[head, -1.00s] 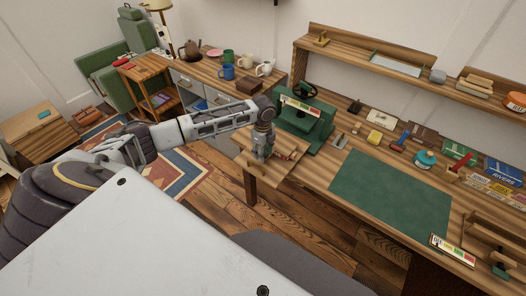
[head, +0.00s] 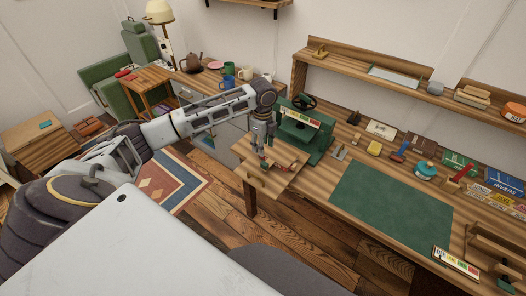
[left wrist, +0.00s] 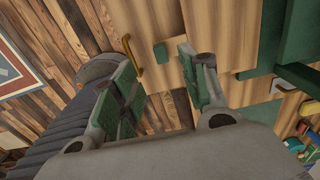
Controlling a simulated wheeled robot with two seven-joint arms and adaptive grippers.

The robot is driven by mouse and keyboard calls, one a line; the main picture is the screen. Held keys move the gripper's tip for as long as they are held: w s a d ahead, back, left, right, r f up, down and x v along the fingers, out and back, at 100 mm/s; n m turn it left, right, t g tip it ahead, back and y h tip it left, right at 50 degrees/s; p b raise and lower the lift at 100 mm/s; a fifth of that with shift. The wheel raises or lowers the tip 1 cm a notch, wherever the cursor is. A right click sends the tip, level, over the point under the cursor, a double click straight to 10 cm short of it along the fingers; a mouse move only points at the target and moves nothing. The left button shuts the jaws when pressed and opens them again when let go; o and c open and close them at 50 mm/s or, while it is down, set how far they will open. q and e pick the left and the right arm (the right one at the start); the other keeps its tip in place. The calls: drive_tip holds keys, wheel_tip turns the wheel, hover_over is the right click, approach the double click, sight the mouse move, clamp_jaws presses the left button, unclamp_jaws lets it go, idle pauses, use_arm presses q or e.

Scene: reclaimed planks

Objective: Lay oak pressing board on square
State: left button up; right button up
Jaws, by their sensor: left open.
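My left gripper (head: 264,157) hangs, fingers down, over a light wooden panel (head: 277,181) at the bench's left end, beside the green press. The panel carries a small handle (head: 252,181); I cannot tell surely whether it is the oak pressing board. In the left wrist view the gripper (left wrist: 163,66) is open, its green-padded fingers apart with nothing clearly held. Beyond them are pale wood, a brass-coloured handle (left wrist: 132,56) and a small dark green square patch (left wrist: 160,53). Contact with the wood cannot be told. My right gripper is not in view.
The green press (head: 304,137) stands close right of my left gripper. A green mat (head: 390,205) lies bare on the bench. Small tools and books line the bench's back. A shelf (head: 350,62) overhangs it. Mugs stand on the far counter.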

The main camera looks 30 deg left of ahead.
use_arm(q)
drive_tip(key=shift+r, duration=0.7)
drive_tip(key=s+d+f+n+t+h, duration=0.1)
drive_tip(key=s+d+f+n, duration=0.35)
drive_tip(key=s+d, duration=0.35)
drive_tip(key=s+d+f+n+t+h, duration=0.15)
drive_tip(key=s+d+f+n, duration=0.35)
drive_tip(key=d, duration=0.5)
drive_tip(key=s+a+n+t+y, duration=0.1)
drive_tip(key=s+a+n+y, duration=0.1)
drive_tip(key=s+a+n, duration=0.65)
drive_tip(key=s+d+f+m+g, duration=0.1)
drive_tip(key=s+f, duration=0.1)
drive_tip(key=f, duration=1.5)
drive_tip(key=s+d+f, duration=0.1)
drive_tip(key=s+f, duration=0.1)
drive_tip(key=f, duration=1.4)
drive_tip(key=s+a+f, duration=0.2)
drive_tip(key=s+f, duration=0.8)
drive_tip(key=s, duration=0.1)
drive_tip(key=s+a+f+g, duration=0.1)
drive_tip(key=s+f, duration=0.8)
drive_tip(key=s, duration=0.2)
drive_tip(key=shift+s+a+f+m, duration=0.2)
drive_tip(key=shift+a+f+m, duration=0.1)
drive_tip(key=shift+a+f, duration=0.1)
